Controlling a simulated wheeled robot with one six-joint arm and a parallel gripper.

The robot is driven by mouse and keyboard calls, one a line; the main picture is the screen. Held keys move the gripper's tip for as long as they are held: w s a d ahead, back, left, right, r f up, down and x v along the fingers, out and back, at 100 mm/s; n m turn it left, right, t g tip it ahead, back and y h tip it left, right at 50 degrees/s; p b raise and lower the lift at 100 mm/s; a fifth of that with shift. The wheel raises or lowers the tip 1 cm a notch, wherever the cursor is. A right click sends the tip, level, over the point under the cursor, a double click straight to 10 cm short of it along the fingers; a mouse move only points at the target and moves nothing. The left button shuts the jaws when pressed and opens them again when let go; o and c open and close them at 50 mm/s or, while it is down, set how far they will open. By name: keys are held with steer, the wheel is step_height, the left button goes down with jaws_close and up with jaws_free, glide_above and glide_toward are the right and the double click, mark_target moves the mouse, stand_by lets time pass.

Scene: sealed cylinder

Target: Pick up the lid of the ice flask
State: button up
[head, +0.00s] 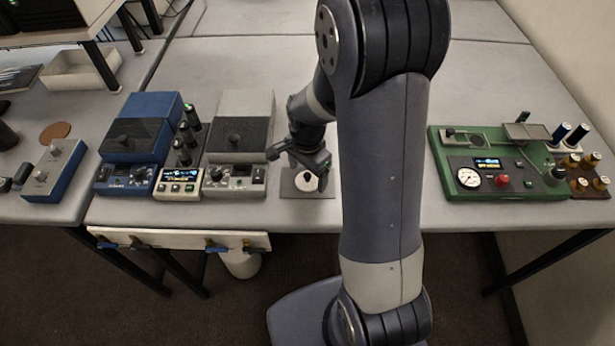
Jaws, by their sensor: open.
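A small round white piece with a dark centre (306,182) sits on a grey square plate (289,190) at the table's front edge. It may be the flask's lid, but the view is too small to tell whether a flask is under it. My gripper (300,161) is open, just above and behind the white piece in the picture. Its fingers partly cover the piece's far side. I cannot tell whether they touch it. My own arm hides the table just to the right.
A grey device (238,130) and a blue device (140,130) stand left of the plate, with a small display unit (179,187) between them. A green panel (497,165) with a gauge stands at the right. A white bucket (241,264) is below the table edge.

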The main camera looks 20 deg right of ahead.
steer(key=shift+d+f, duration=0.1)
steer(key=shift+f, duration=0.4)
steer(key=shift+c, duration=0.3)
steer(key=c, duration=1)
